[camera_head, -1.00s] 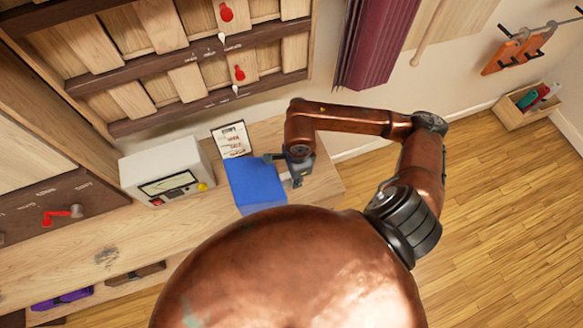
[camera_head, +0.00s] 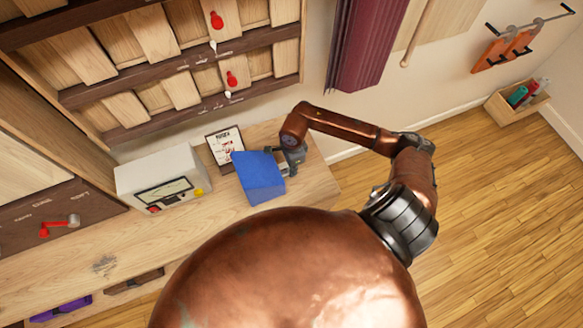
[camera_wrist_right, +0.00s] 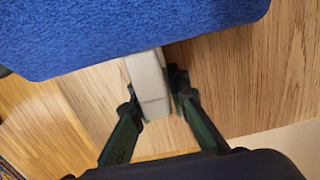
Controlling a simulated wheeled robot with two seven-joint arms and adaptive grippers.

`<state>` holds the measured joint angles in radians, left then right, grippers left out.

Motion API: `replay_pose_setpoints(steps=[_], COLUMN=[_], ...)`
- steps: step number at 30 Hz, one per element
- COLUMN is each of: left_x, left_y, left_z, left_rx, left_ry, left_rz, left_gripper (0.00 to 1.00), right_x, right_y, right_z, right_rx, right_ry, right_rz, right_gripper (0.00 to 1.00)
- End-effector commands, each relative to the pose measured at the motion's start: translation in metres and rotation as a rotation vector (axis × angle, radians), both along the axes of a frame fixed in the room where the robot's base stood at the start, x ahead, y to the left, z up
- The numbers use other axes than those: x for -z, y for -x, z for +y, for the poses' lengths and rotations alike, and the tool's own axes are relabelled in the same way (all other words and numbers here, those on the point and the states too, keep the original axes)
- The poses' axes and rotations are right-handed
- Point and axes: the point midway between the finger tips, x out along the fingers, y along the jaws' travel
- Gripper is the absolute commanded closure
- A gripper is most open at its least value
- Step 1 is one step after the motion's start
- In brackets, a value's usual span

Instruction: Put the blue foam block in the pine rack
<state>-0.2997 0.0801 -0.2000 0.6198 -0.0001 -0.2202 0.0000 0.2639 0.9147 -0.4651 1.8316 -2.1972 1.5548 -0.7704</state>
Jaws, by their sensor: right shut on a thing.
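The blue foam block (camera_head: 258,178) is in front of my right gripper (camera_head: 283,168) at the right part of the wooden bench, tilted and seemingly clear of the bench top. In the right wrist view the block (camera_wrist_right: 120,32) fills the top, with a pale grey tab (camera_wrist_right: 149,85) at its near edge. The right fingers (camera_wrist_right: 155,95) are shut on this tab. A pale wooden rack with dark rails (camera_head: 150,65) is on the wall at the upper left; I cannot tell for certain that it is the pine rack. My left gripper is not in view.
A white meter box (camera_head: 160,175) stands left of the block, and a printed card (camera_head: 224,146) is behind it. A maroon curtain-like panel (camera_head: 366,45) hangs behind my right arm. The bench (camera_head: 85,235) is mostly bare in front. A wooden box (camera_head: 507,107) with bottles sits on the floor at right.

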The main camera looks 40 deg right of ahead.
Motion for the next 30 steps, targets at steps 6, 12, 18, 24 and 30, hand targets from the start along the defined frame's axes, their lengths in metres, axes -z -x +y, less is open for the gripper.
replay_pose_setpoints(steps=[6,12,18,24,30], left_x=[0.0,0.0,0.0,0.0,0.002], left_y=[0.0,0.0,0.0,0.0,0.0], left_z=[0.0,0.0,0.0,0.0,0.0], left_rx=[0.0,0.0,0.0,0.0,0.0], left_ry=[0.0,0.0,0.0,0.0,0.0], left_rz=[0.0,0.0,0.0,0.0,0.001], left_gripper=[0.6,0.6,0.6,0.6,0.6], right_x=[0.001,0.001,0.001,-0.005,-0.037], right_y=[0.0,0.0,-0.001,-0.001,-0.002], right_z=[-0.001,-0.001,0.0,-0.001,-0.003], right_rx=[0.0,0.0,0.0,-0.001,-0.002], right_ry=[0.002,0.001,0.001,0.001,0.005], right_rz=[-0.001,-0.002,-0.002,-0.004,-0.006], right_gripper=[0.84,0.7,0.67,0.67,0.67])
